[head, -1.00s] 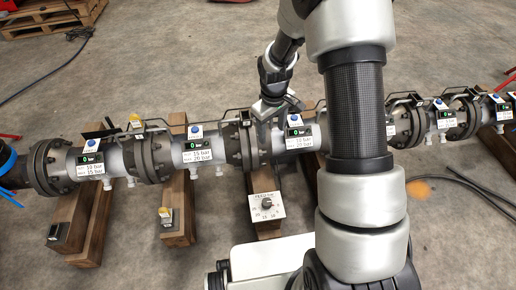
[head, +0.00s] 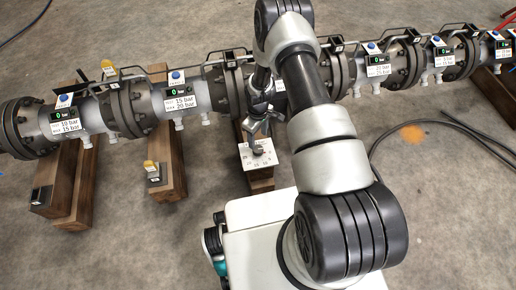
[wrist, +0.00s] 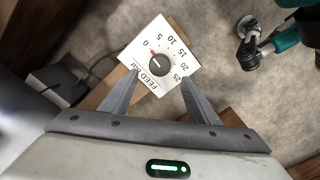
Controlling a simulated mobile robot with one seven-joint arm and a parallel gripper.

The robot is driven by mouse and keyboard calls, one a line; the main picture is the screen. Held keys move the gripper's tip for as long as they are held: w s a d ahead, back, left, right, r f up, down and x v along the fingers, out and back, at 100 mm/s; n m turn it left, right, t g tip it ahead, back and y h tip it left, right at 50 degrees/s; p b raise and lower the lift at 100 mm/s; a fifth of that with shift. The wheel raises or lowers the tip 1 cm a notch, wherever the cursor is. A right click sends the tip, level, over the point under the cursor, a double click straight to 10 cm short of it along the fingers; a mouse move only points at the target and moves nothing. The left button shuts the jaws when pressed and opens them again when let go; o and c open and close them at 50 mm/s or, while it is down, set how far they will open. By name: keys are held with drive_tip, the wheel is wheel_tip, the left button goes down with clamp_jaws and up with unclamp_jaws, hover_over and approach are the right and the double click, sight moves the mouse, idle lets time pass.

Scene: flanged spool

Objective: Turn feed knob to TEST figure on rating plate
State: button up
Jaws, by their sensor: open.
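The feed knob (wrist: 161,64) is a dark round knob on a white square dial marked FEED bar (wrist: 145,88), with figures from 0 to 25. A red mark shows on the dial by the 0; the knob's pointer seems to be on that side. My gripper (wrist: 159,77) is open, its fingertips either side of the knob with gaps, not visibly touching. In the head view my gripper (head: 256,130) is just above the dial (head: 259,163). A rating plate (head: 179,103) on the spool reads 15 bar over 20 bar; another (head: 65,126) reads 10 bar over 15 bar.
The flanged pipe (head: 145,105) runs across behind the dial on wooden beams (head: 167,180). Its displays (head: 173,91) read 0 bar. A black cable (head: 440,125) lies on the floor at right.

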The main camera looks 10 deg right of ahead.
sight(258, 149)
wheel_tip(258, 149, down, 8)
drive_tip(key=shift+r+b, duration=0.1)
drive_tip(key=shift+b, duration=0.85)
drive_tip(key=shift+c, duration=0.3)
drive_tip(key=c, duration=1)
drive_tip(key=shift+m, duration=0.3)
drive_tip(key=m, duration=1.2)
drive_tip(key=shift+m, duration=0.3)
